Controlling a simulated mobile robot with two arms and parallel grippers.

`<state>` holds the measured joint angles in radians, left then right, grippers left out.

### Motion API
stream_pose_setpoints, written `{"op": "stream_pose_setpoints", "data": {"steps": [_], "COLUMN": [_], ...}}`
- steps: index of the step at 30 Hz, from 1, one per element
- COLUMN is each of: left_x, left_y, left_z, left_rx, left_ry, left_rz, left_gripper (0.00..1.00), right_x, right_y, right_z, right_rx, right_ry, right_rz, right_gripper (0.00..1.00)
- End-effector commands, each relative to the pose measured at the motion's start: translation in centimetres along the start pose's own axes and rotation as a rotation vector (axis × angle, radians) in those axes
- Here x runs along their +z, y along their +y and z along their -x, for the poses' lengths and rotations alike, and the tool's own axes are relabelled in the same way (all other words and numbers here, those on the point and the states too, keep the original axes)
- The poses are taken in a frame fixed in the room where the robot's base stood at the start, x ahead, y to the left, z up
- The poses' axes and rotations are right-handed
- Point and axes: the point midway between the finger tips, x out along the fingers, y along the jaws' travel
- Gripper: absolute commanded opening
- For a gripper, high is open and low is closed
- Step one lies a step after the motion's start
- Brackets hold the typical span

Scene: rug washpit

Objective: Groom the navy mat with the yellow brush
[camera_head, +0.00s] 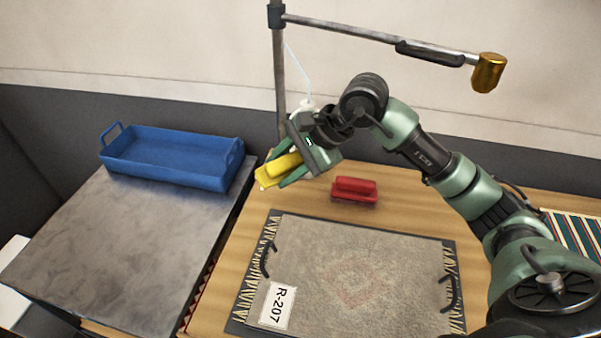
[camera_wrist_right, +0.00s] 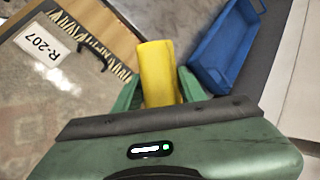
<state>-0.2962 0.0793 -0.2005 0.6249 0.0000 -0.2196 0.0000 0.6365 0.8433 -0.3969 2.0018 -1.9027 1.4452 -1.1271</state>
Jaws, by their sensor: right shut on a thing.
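My right gripper (camera_head: 290,172) is shut on the yellow brush (camera_head: 277,168), raised near the far left of the wooden table. In the right wrist view the yellow brush (camera_wrist_right: 158,75) sticks out between the green fingers. The mat (camera_head: 390,270) lies flat on the table, tagged R-207. Its middle looks grey-beige with a faint reddish pattern, with a dark navy border and pale fringes at the left and right ends. The brush is off the mat, beyond its far left corner. My left gripper is not in view.
A red brush (camera_head: 354,189) lies on the wood behind the mat. A blue tray (camera_head: 175,180) stands on the grey slab (camera_head: 130,245) at left. A metal post with a brass-headed arm (camera_head: 489,72) rises behind. A striped textile (camera_head: 575,236) lies at right.

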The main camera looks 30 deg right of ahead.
Motion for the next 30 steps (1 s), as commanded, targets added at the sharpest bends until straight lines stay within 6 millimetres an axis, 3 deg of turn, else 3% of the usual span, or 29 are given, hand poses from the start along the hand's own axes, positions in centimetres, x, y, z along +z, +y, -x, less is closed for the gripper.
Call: {"op": "stream_pose_setpoints", "data": {"steps": [3, 13, 23, 30], "left_x": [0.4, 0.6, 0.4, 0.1], "left_y": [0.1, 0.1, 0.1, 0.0], "left_z": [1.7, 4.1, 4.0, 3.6], "left_rx": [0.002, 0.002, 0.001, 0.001], "left_ry": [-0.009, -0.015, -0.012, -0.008], "left_rz": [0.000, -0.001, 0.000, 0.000], "left_gripper": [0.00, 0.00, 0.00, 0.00], "right_x": [-0.7, -3.0, -3.9, -4.8], "right_y": [0.5, 3.2, 4.5, 5.8], "right_z": [-0.6, -2.1, -3.4, -5.4], "right_rx": [0.071, 0.217, 0.238, 0.237], "right_ry": [-0.116, -0.340, -0.373, -0.372], "right_rz": [0.155, 0.508, 0.567, 0.566], "right_gripper": [0.03, 0.03, 0.03, 0.03]}}
